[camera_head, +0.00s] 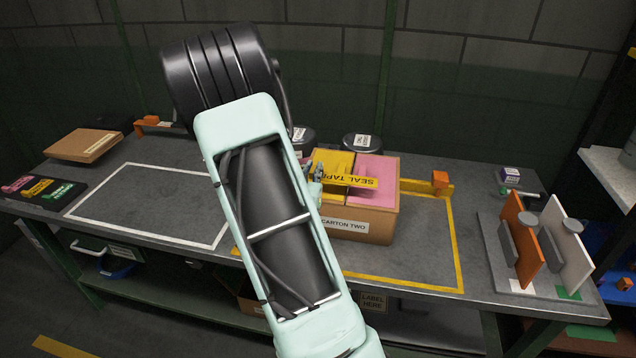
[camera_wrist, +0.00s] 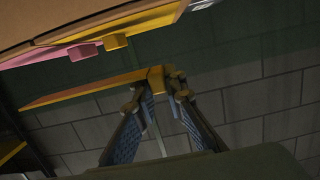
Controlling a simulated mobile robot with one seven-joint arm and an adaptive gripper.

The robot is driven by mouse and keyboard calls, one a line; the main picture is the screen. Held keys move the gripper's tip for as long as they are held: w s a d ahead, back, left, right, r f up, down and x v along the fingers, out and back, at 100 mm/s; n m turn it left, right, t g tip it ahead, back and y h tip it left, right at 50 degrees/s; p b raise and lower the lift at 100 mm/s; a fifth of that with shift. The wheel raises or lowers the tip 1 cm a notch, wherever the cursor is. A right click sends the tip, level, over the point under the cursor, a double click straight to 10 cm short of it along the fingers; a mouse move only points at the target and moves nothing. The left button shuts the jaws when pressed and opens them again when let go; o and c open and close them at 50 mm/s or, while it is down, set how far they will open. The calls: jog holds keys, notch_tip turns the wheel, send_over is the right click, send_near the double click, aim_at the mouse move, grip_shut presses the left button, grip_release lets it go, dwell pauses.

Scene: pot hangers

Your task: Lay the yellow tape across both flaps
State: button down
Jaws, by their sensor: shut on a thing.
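The carton (camera_head: 378,224), labelled CARTON TWO, stands on the bench with a yellow flap (camera_head: 332,160) and a pink flap (camera_head: 375,168) on top, side by side. The yellow tape (camera_head: 352,181), marked SEAL TAPE, extends over both flaps in the head view. My gripper (camera_head: 317,173) is mostly hidden behind my arm there. In the wrist view my gripper (camera_wrist: 166,92) is shut on the orange-yellow end block of the tape (camera_wrist: 95,89). A gap shows between the tape and the flaps, pink (camera_wrist: 45,57) and yellow (camera_wrist: 150,20), each with a small knob.
A yellow outline (camera_head: 458,255) with a raised corner guide (camera_head: 425,187) surrounds the carton. A rack with orange (camera_head: 520,240) and white panels stands at right. Dark round lidded cans (camera_head: 362,143) stand behind the carton. The white-outlined area (camera_head: 150,205) at left is clear.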

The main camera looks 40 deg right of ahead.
jog(key=shift+w+d+f, duration=0.1)
jog(key=shift+d+f, duration=0.6)
jog(key=shift+f, duration=0.15)
jog(key=shift+d+f, duration=0.15)
jog(key=shift+f, duration=1.55)
jog(key=shift+f, duration=0.15)
jog(key=c, duration=2)
grip_release()
